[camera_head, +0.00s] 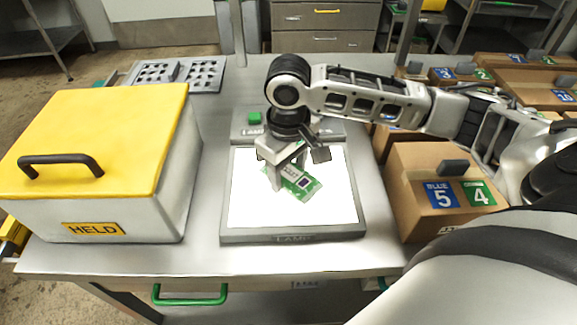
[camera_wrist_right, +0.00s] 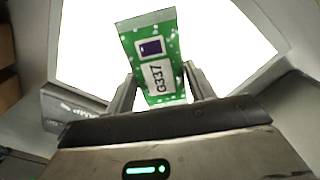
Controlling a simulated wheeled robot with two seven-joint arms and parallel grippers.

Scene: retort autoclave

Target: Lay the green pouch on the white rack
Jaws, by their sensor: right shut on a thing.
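The green pouch (camera_head: 304,183) has a white label and a dark square. In the right wrist view the pouch (camera_wrist_right: 150,62) reads G337. My right gripper (camera_head: 287,174) is shut on the pouch, with one finger on each side of its lower part in the wrist view (camera_wrist_right: 160,88). The pouch is over the bright white panel; I cannot tell whether it touches it. A pale slotted rack (camera_head: 151,76), which looks like the white rack, lies at the back left of the table. My left gripper is not in view.
The lit panel (camera_head: 245,205) has a grey frame and a green button (camera_head: 254,118) behind it. A yellow-lidded HELD box (camera_head: 130,120) stands at left, in front of the rack. Cardboard boxes (camera_head: 410,160) stand at right. Bare table shows between box and panel.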

